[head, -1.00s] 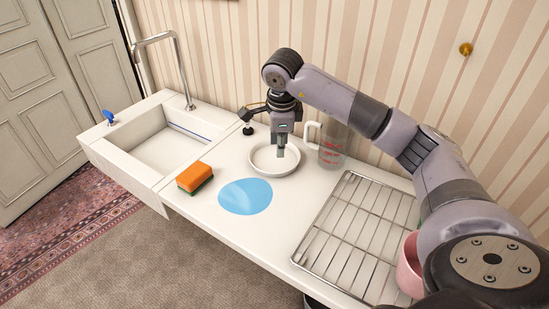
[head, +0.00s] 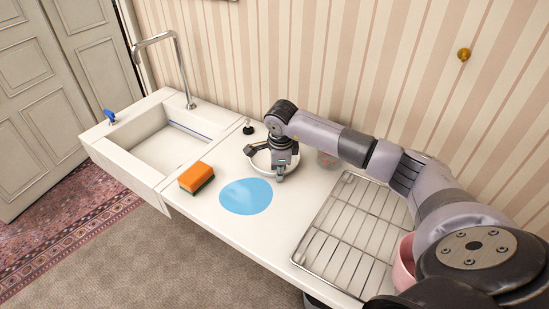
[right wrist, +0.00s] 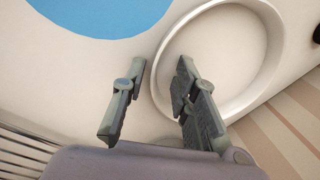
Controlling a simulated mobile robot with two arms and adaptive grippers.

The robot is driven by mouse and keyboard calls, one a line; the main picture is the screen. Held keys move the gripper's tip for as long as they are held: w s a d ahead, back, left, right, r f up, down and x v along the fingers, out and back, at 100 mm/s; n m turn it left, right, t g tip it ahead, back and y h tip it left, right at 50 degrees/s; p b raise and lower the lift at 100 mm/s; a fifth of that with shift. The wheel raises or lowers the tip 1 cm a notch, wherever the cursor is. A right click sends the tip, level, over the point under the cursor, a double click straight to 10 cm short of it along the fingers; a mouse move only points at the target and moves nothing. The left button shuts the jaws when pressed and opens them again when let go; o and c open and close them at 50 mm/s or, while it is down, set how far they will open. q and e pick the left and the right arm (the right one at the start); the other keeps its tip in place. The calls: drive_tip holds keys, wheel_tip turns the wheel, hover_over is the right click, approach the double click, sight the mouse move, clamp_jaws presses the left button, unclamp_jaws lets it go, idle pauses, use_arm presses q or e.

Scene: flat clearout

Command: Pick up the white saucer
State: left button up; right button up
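The white saucer (head: 259,159) lies flat on the counter, partly covered by my right arm in the head view. In the right wrist view the saucer (right wrist: 225,55) shows large, with its raised round rim. My right gripper (head: 280,176) is low at the saucer's near edge. In the right wrist view the right gripper (right wrist: 161,68) is open, one finger over the inside of the saucer and the other outside, with the rim between them. I cannot tell whether a finger touches it. My left gripper is not in view.
A blue round mat (head: 246,196) lies next to the saucer, with an orange and green sponge (head: 196,177) to its left. A wire rack (head: 350,235) and a pink container (head: 405,262) are to the right. The sink (head: 165,150) is left.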

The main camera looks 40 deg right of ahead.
drive_tip(key=shift+c, duration=0.4)
clamp_jaws()
